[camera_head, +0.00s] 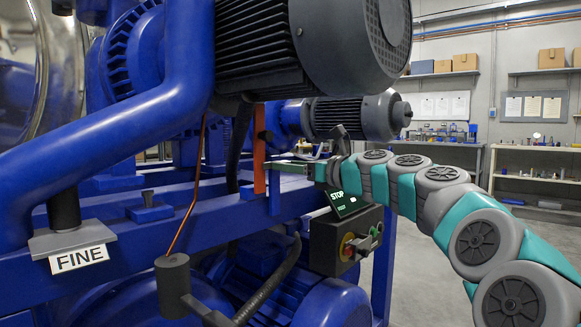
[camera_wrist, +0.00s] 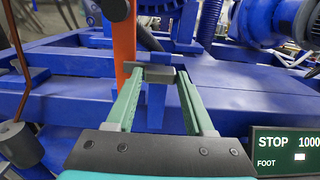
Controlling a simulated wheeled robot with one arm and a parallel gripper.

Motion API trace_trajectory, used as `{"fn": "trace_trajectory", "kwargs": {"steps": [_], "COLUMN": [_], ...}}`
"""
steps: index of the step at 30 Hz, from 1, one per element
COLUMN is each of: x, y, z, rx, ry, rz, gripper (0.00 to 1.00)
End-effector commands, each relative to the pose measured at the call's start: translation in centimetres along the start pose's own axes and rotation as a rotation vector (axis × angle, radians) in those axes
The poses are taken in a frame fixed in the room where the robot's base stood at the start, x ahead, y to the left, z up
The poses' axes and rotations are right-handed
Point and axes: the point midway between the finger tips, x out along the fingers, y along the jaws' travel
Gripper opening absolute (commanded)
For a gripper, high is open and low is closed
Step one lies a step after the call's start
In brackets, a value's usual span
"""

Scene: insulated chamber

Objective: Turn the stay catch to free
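My gripper (camera_wrist: 160,72) reaches over the blue frame, its two green fingers apart. A small grey block (camera_wrist: 161,75) sits between the fingertips and spans most of the gap. I cannot tell whether the fingers press on it, or whether it is the stay catch; no label shows on it. An upright orange bar (camera_wrist: 124,42) stands just beyond the left fingertip. In the head view my gripper (camera_head: 284,165) is beside the orange bar (camera_head: 259,150), to its right; the fingertips are small there and partly hidden.
A large motor (camera_head: 305,50) overhangs the frame. A copper rod (camera_head: 190,190), a grey cylinder (camera_head: 173,285) and a FINE plate (camera_head: 79,259) are left. Open floor lies right.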

Motion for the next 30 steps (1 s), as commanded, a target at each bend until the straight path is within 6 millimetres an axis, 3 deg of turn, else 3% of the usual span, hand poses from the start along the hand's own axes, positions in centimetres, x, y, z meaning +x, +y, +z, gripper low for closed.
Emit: {"fn": "trace_trajectory", "kwargs": {"steps": [2, 13, 23, 30], "x": [0.00, -0.01, -0.03, 0.04], "y": [-0.01, -0.02, 0.00, 0.22], "z": [0.00, 0.00, 0.28, 0.60], "rx": [0.000, 0.000, -0.025, -0.142], "ry": [0.000, 0.000, 0.000, 0.000], "rz": [0.000, 0.000, 0.000, 0.005], "gripper": [0.43, 0.01, 0.00, 0.00]}}
